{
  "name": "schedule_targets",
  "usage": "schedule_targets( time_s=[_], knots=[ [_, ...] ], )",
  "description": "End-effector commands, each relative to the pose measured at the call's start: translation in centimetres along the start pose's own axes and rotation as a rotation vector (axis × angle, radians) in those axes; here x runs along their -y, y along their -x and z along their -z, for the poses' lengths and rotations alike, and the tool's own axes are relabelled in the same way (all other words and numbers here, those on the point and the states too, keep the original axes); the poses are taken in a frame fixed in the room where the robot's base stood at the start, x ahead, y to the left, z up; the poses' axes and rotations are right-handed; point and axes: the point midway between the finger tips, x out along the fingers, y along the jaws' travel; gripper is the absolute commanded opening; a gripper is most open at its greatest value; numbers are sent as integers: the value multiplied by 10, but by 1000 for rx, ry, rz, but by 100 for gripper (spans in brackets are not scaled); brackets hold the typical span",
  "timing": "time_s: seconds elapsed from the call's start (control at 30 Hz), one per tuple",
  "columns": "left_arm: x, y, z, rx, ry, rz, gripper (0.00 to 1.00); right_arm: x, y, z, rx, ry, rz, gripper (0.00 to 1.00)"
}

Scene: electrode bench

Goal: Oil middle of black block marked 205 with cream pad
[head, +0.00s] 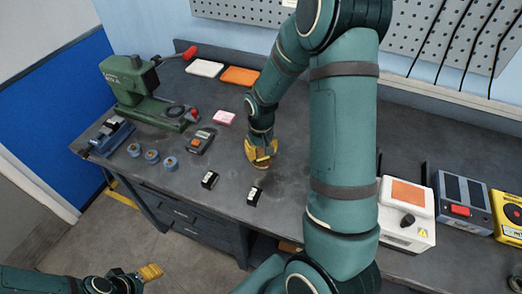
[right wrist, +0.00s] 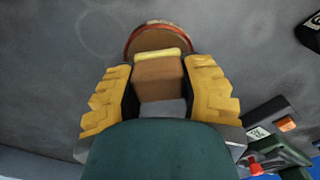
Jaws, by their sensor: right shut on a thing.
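My right gripper (head: 261,156) is low over the bench. In the right wrist view its yellow fingers (right wrist: 158,90) are shut on a brown block with a cream strip at its far end, likely the cream pad (right wrist: 158,75). Just beyond it is a round brown thing with a reddish rim (right wrist: 163,38); I cannot tell whether they touch. Two black blocks with white labels, one left (head: 209,180) and one right (head: 254,196), sit in front of the gripper. The markings are too small to read, so I cannot tell which is 205. My left gripper (head: 150,272) is off the bench's front; its opening is unclear.
A green press (head: 135,88), blue vise (head: 110,136), several small round tins (head: 152,156) and a dark meter (head: 200,141) stand left. A pink pad (head: 224,118), white tray (head: 204,68) and orange tray (head: 240,76) lie behind. A white machine (head: 405,222) stands right.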

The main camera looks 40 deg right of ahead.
Motion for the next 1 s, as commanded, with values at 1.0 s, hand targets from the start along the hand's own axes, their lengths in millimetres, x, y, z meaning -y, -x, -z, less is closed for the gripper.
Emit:
schedule_targets(
  time_s=[1.0],
  knots=[
    [-14,39,5,0,0,0,62,0,56,0,1,1,0,12]
  ],
)
